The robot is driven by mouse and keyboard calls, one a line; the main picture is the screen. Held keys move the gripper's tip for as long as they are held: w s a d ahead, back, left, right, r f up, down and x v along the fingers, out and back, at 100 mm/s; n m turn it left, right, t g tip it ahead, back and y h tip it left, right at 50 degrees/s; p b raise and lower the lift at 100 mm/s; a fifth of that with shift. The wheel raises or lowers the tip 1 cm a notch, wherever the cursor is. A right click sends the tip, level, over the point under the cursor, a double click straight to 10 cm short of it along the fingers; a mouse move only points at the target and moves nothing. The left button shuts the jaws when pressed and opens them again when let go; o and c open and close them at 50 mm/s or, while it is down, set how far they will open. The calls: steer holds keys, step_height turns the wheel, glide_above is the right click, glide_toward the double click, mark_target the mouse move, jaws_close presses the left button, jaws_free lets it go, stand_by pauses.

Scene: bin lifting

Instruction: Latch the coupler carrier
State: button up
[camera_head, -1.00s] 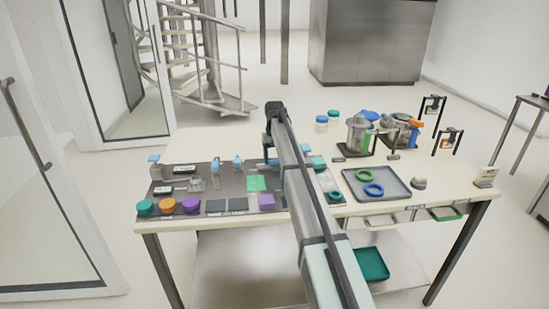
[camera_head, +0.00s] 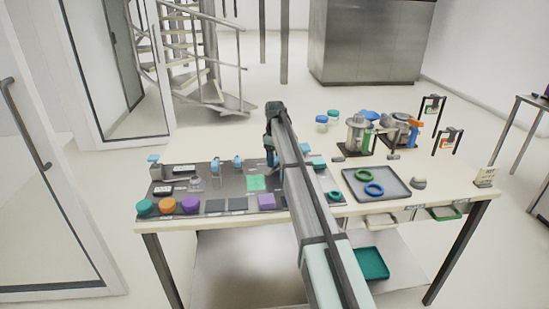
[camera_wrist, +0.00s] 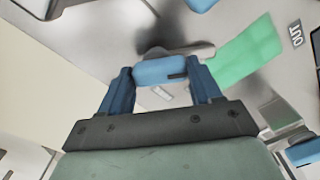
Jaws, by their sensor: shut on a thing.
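My gripper (camera_wrist: 162,88) has its two blue fingers shut on a blue block-shaped handle (camera_wrist: 158,72). A grey rounded part shows just behind this handle; I cannot tell for sure that it is the coupler carrier. In the head view my gripper (camera_head: 271,157) is low over the back of the dark mat (camera_head: 225,178), largely hidden by my arm. The held handle is not clear there. A green patch (camera_wrist: 245,54) lies right of the handle in the wrist view, near an "OUT" label (camera_wrist: 296,33); it also shows on the mat in the head view (camera_head: 257,183).
Blue-topped fittings (camera_head: 238,162) stand left of my gripper. Coloured knobs (camera_head: 167,205) line the mat's front edge. A grey tray (camera_head: 393,190) with a green ring and a blue ring is at right, with metal pots (camera_head: 356,135) behind. The back left of the table is bare.

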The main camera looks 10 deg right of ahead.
steer(key=n, duration=0.7)
steer(key=shift+d, duration=0.1)
stand_by(0.6)
steer(key=o, duration=1.5)
steer(key=shift+r, duration=0.1)
step_height(320, 180, up, 14)
steer(key=shift+f, duration=0.15)
